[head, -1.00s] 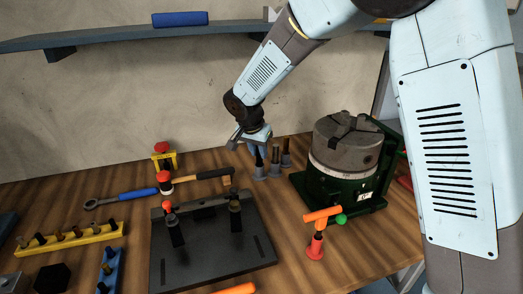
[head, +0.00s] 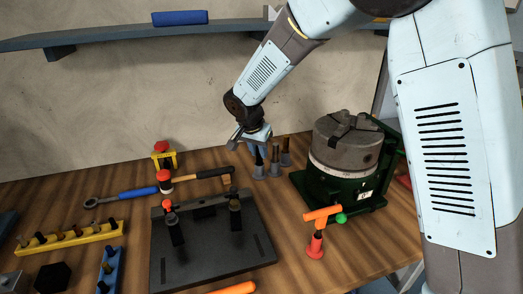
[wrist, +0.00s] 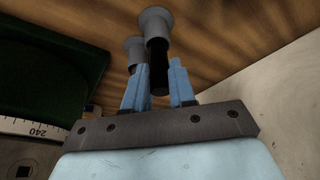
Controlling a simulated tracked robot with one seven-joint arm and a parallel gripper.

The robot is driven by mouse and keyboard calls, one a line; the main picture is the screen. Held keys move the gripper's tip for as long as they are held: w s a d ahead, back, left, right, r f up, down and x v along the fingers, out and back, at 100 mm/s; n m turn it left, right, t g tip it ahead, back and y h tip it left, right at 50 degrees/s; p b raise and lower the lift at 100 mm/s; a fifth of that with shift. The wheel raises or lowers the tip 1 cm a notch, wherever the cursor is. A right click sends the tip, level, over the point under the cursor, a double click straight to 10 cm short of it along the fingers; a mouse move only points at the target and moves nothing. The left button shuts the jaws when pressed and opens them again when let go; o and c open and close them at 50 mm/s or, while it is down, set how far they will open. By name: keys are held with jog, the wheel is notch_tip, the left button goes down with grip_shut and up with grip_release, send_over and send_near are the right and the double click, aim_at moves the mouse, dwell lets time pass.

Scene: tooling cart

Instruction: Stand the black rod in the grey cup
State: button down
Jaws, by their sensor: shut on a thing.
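My gripper (wrist: 157,88) shows blue fingers in the wrist view, shut on the black rod (wrist: 158,72). The rod's far end meets the mouth of a grey cup (wrist: 155,20) with a wide base, and the two look in line. I cannot tell how deep the rod sits in it. In the head view my gripper (head: 257,146) is over the leftmost of several grey cups, with the rod (head: 259,159) upright below it. That cup (head: 259,172) stands on the wooden bench.
Other grey upright pieces (head: 286,158) stand close on the right, before the green-based chuck (head: 345,150). A hammer (head: 205,174) lies left of the cups. A dark fixture plate (head: 205,262) and an orange-handled tool (head: 317,235) are nearer.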

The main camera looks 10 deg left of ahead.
jog(key=c, duration=0.8)
grip_release()
jog(key=shift+c, duration=0.2)
jog(key=shift+o, duration=0.3)
jog(key=o, duration=0.3)
jog(key=shift+r, duration=0.15)
jog(key=shift+s+r, duration=0.1)
jog(key=shift+r, duration=2.75)
jog(key=shift+s, duration=0.1)
